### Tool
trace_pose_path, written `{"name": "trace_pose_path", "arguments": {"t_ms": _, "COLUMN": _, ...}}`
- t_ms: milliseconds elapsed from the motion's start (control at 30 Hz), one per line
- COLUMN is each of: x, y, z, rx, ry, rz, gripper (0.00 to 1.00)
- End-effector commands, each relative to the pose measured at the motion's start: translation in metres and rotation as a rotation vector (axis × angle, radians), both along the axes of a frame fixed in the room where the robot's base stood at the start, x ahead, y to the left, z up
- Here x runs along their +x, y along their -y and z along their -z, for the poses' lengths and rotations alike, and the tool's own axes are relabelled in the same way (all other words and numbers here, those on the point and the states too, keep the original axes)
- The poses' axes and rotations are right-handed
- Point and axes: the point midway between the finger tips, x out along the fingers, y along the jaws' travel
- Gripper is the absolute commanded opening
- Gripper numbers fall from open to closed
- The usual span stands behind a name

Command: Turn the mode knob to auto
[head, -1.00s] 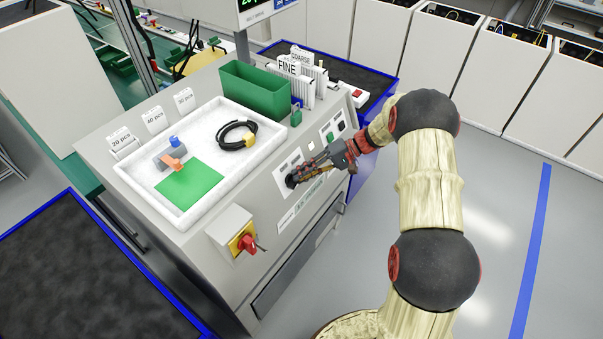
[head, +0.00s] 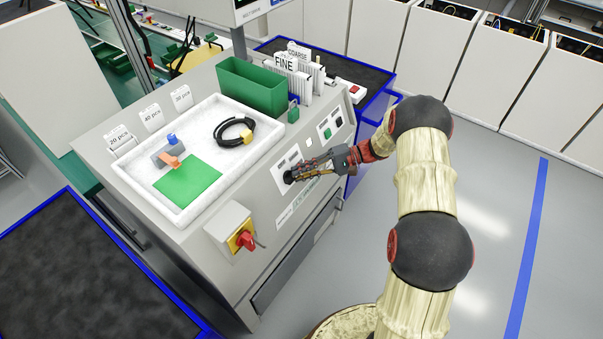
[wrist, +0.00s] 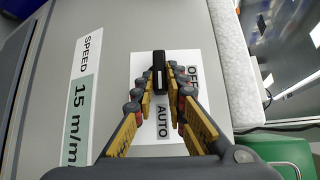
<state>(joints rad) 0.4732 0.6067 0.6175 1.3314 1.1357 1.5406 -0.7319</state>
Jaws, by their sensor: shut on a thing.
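The black mode knob (wrist: 159,66) stands on a white label plate (wrist: 196,118) in the wrist view. The words OFF and AUTO are printed on the plate, and OFF is partly covered. My gripper (wrist: 160,82) has one finger on each side of the knob and is shut on it. A light mark shows on the knob's face, and the knob's long side lies along the fingers. In the head view the knob (head: 288,178) is small at the tip of my gripper (head: 293,176), on the cabinet's sloped front panel.
A speed label (wrist: 80,95) reading 15 m/m, its end cut off, lies beside the plate. A red switch on a yellow plate (head: 242,240) sticks out at the front left. A white tray (head: 131,185) and a green bin (head: 252,88) sit on top. Floor to the right is open.

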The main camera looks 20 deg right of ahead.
Motion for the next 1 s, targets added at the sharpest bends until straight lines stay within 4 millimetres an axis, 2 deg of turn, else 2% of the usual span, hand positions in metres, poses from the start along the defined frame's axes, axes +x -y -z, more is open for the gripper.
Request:
{"name": "trace_pose_path", "arguments": {"t_ms": 100, "x": -0.002, "y": -0.001, "z": 0.003, "rx": 0.0, "ry": -0.007, "rz": -0.002, "gripper": 0.0}}
{"name": "trace_pose_path", "arguments": {"t_ms": 133, "x": -0.002, "y": -0.001, "z": 0.003, "rx": 0.0, "ry": -0.007, "rz": -0.002, "gripper": 0.15}}
{"name": "trace_pose_path", "arguments": {"t_ms": 433, "x": -0.001, "y": -0.001, "z": 0.002, "rx": 0.0, "ry": -0.004, "rz": -0.002, "gripper": 0.32}}
{"name": "trace_pose_path", "arguments": {"t_ms": 767, "x": -0.001, "y": 0.002, "z": 0.0, "rx": -0.001, "ry": -0.001, "rz": 0.0, "gripper": 0.32}}
{"name": "trace_pose_path", "arguments": {"t_ms": 867, "x": -0.001, "y": 0.01, "z": -0.002, "rx": 0.0, "ry": 0.0, "rz": 0.001, "gripper": 0.32}}
{"name": "trace_pose_path", "arguments": {"t_ms": 1000, "x": -0.004, "y": 0.033, "z": -0.008, "rx": -0.001, "ry": -0.002, "rz": 0.002, "gripper": 0.32}}
